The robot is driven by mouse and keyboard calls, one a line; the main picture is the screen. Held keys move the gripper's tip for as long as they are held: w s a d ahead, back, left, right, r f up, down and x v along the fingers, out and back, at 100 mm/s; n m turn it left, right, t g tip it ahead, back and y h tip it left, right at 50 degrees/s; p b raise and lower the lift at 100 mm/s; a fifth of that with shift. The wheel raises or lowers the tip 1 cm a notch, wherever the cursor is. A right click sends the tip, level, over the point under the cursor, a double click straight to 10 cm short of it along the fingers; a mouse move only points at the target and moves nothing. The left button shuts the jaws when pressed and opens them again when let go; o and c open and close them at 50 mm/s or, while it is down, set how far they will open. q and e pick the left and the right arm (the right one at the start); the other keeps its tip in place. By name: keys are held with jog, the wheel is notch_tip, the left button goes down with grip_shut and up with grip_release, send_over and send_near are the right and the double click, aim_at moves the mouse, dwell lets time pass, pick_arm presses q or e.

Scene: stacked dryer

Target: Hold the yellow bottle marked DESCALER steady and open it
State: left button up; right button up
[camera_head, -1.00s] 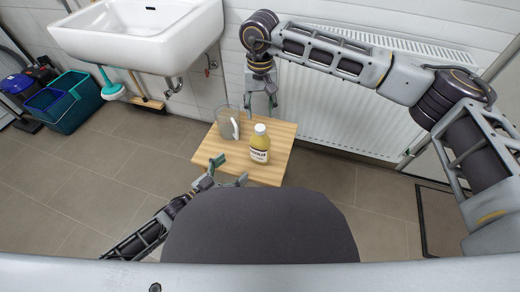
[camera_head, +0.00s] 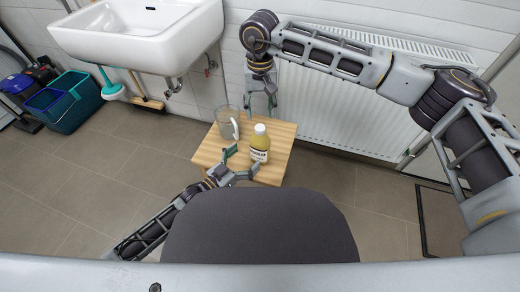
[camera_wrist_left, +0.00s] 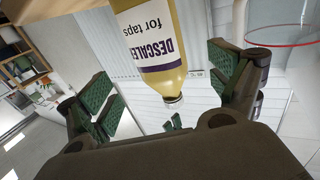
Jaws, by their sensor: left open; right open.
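The yellow bottle (camera_head: 260,146) with a white cap (camera_head: 260,129) stands upright on a small wooden table (camera_head: 208,155). In the left wrist view the bottle (camera_wrist_left: 150,35) appears upside down, its DESCALER "for taps" label readable. My left gripper (camera_head: 242,163) is open at the table's front left, close to the bottle but apart from it. In its wrist view the green-padded fingers stand wide, with the bottle beyond and between them. My right gripper (camera_head: 261,104) is open and empty, pointing down above the table's back edge, behind the bottle and higher than its cap.
A clear jug (camera_head: 226,124) with a white handle stands on the table, left of the bottle; its rim shows in the wrist view (camera_wrist_left: 285,40). A radiator (camera_head: 335,115) is behind the table, and a sink (camera_head: 140,35) hangs at the back left.

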aim_at(254, 150)
pick_arm(q)
jog(key=shift+x, duration=3.95)
